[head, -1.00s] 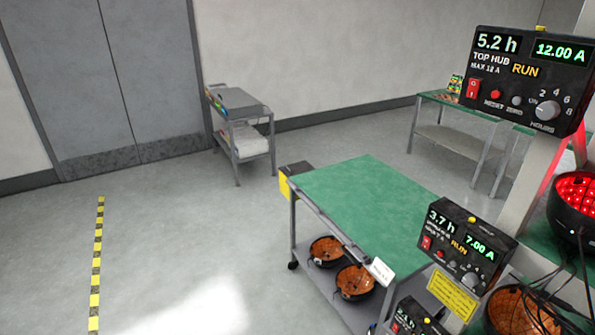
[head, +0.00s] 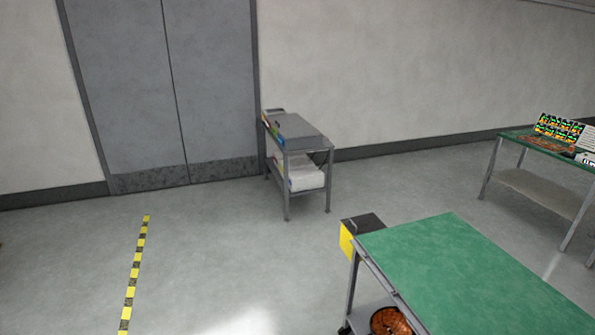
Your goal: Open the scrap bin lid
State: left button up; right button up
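A small box with a dark lid (head: 364,223) and a yellow side (head: 346,242) is fixed at the far left end of the green-topped cart. It may be the scrap bin, but no label is readable. Its dark top looks flat and shut. Neither of my grippers is in view.
The green-topped cart (head: 470,270) fills the lower right, with a copper-coloured round bowl (head: 390,322) on its lower shelf. A grey side table (head: 300,140) stands by the wall near grey double doors (head: 165,90). Another green table (head: 530,146) is at right. Floor at left is clear, with yellow-black tape (head: 134,270).

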aim_at(363, 224)
jog(key=i+j+z, duration=0.1)
jog(key=i, duration=0.65)
jog(key=i+j+z, duration=0.1)
jog(key=i, duration=0.6)
